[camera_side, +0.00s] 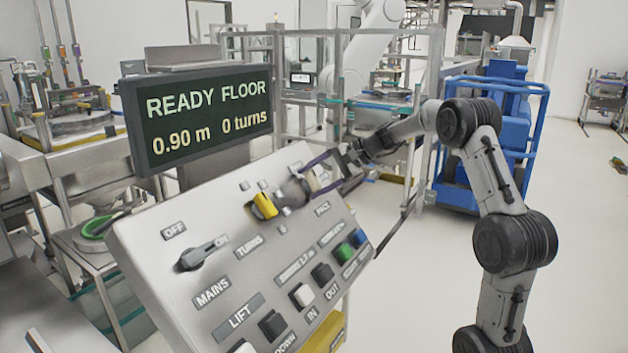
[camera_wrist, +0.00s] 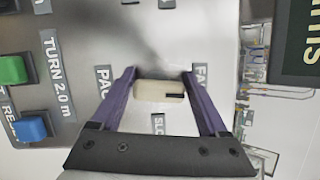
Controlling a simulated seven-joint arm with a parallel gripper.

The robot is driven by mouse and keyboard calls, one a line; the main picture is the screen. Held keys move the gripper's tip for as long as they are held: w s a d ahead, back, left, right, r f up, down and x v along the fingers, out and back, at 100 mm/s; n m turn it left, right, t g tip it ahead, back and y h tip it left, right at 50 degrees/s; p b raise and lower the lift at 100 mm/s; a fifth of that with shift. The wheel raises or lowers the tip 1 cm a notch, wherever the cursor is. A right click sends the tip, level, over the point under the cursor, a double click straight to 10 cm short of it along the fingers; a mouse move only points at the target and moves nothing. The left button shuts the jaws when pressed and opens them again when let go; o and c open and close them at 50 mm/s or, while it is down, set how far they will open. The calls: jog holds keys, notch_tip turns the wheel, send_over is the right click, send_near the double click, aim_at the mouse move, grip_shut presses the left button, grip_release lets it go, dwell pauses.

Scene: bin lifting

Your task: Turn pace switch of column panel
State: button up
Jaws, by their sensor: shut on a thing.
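The pace switch (camera_wrist: 160,91) is a pale cream knob on the grey sloped column panel (camera_side: 155,240). In the wrist view it lies crosswise, with its black mark at the right end, towards a partly covered label starting "FA" (camera_wrist: 200,78). A "SLO…" label (camera_wrist: 157,124) is below it, and a partly covered "PAC…" label (camera_wrist: 103,80) is to its left. My gripper (camera_side: 303,180) has purple fingers, one at each end of the knob, shut on it. In the side view my fingers and blur largely hide the switch.
The display (camera_side: 200,112) reads "READY FLOOR 0.90 m 0 turns". A yellow knob (camera_side: 264,206) stands close left of my gripper, with the black mains switch (camera_side: 203,253) further left. Several push buttons line the lower panel, including green (camera_wrist: 12,70) and blue (camera_wrist: 30,129).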

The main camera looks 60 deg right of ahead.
jog(key=shift+n+g, duration=0.3)
jog(key=shift+n, duration=0.6)
jog(key=shift+s, duration=0.1)
jog(key=o, duration=1.2)
jog(key=shift+o, duration=0.2)
jog(key=v, duration=1.3)
jog(key=shift+s+r, duration=0.25)
